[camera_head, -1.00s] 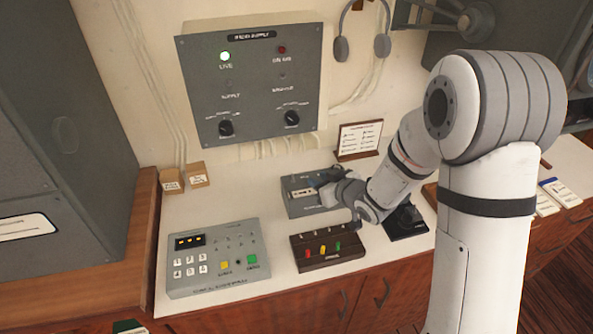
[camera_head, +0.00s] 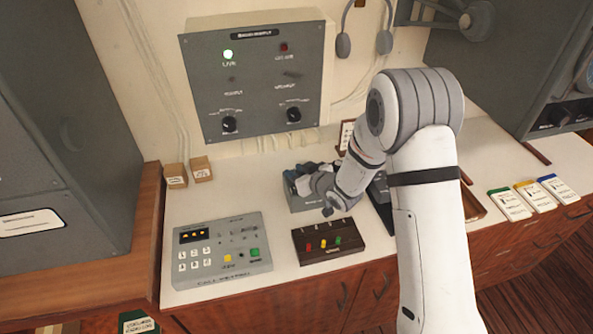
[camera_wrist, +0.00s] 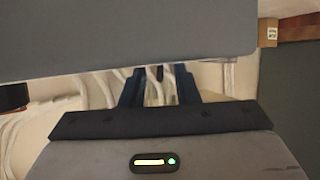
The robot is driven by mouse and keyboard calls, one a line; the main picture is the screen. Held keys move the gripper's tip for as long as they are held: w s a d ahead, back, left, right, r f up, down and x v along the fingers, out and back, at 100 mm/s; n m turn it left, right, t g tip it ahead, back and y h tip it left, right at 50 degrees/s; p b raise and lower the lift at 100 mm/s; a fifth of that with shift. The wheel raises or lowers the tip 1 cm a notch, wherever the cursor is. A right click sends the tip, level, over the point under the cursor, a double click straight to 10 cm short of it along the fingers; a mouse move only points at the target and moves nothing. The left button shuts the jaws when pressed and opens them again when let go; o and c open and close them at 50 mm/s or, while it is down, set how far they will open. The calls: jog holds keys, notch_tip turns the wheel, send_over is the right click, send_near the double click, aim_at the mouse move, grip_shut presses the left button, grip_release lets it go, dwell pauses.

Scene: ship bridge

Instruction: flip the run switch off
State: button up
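No label reading "run" is legible, so I cannot tell which control is the run switch. A grey box (camera_head: 303,205) stands at the back of the white counter, and my gripper (camera_head: 297,176) is over it, hiding most of its top. In the wrist view my gripper (camera_wrist: 160,85) shows two dark fingers apart, with cables and wall visible between them and nothing held. A grey wall panel (camera_head: 255,85) has a lit green lamp, a dark red lamp and two black rotary knobs; a grey slab, probably this panel, fills the upper wrist view (camera_wrist: 110,35).
A grey keypad panel (camera_head: 222,250) and a dark block (camera_head: 328,243) with red, yellow and green controls stand in front. Small cardboard boxes (camera_head: 188,172) sit at the back left. A large grey cabinet (camera_head: 60,130) bounds the left. Cards (camera_head: 530,198) lie right.

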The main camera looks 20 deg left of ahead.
jog(key=shift+c, duration=0.2)
grip_shut()
jog(key=b, duration=0.3)
jog(key=shift+f+t+b, duration=0.3)
jog(key=shift+f, duration=0.05)
jog(key=shift+s+r+y+b, duration=0.15)
jog(key=shift+y+b, duration=0.25)
jog(key=shift+b, duration=0.45)
jog(key=shift+d+r, duration=0.1)
jog(key=shift+r, duration=0.1)
jog(key=shift+o, duration=0.2)
grip_release()
